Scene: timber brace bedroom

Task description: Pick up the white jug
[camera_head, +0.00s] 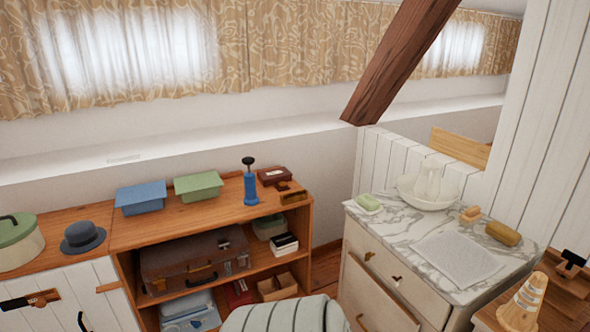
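The white jug (428,180) stands upright in a white basin (408,193) on the marble top of a washstand (400,232) at the right. The basin's rim hides the jug's lower part. The jug is pale against the white panelling behind it, and its handle is hard to make out. Neither of my grippers shows in the head view.
Around the basin lie a green soap dish (368,203), a small wooden brush (470,214), a yellow-brown object (502,233) and a folded white cloth (458,259). A slanted timber brace (400,60) hangs behind. A striped seat (285,316) is at bottom centre.

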